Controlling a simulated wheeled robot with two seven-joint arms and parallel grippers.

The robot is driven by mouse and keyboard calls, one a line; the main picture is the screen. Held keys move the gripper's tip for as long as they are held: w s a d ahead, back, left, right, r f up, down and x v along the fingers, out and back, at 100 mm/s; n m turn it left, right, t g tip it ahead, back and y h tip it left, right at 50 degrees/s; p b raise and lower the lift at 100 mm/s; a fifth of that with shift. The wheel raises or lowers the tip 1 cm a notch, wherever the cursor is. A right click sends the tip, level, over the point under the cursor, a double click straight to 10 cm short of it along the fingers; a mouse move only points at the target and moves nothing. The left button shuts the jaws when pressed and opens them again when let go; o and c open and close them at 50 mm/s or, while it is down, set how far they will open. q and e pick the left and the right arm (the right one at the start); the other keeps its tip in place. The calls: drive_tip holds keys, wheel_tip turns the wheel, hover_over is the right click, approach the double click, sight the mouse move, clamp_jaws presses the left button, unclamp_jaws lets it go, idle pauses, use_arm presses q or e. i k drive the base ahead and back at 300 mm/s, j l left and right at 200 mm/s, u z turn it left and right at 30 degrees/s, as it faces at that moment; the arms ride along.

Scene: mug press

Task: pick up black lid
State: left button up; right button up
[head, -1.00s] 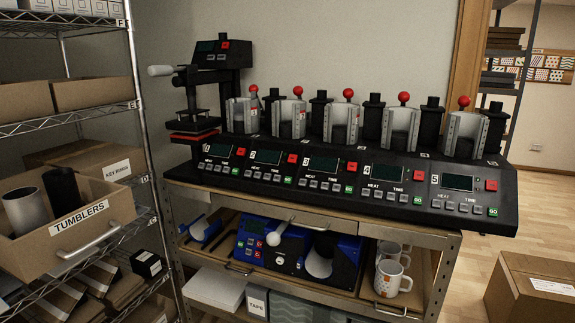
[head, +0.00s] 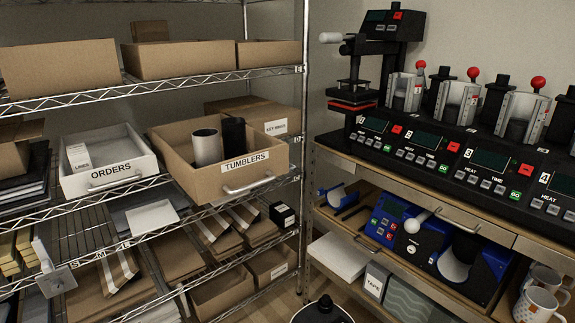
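I cannot pick out a black lid for sure. A dark round object (head: 322,312) with a small raised knob shows at the bottom edge, cut off by the frame; I cannot tell if it is a lid or part of me. A black tumbler (head: 234,134) and a light grey tumbler (head: 207,147) stand in the cardboard bin labelled TUMBLERS (head: 204,178) on the wire shelf. Neither of my grippers is recognisable in the head view.
A white ORDERS bin (head: 110,186) sits left of the tumbler bin. A black box (head: 282,215) lies on the shelf below. At right, a row of mug presses (head: 450,150) stands on a bench, with a blue machine (head: 405,232) and mugs (head: 538,304) below.

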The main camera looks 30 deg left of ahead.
sight(206, 143)
drive_tip(key=j+u, duration=0.1)
drive_tip(key=j, duration=0.7)
drive_tip(key=i+j+u, duration=0.1)
drive_tip(key=j, duration=0.65)
drive_tip(key=i+j, duration=0.1)
drive_tip(key=j, duration=0.7)
drive_tip(key=k+u, duration=0.05)
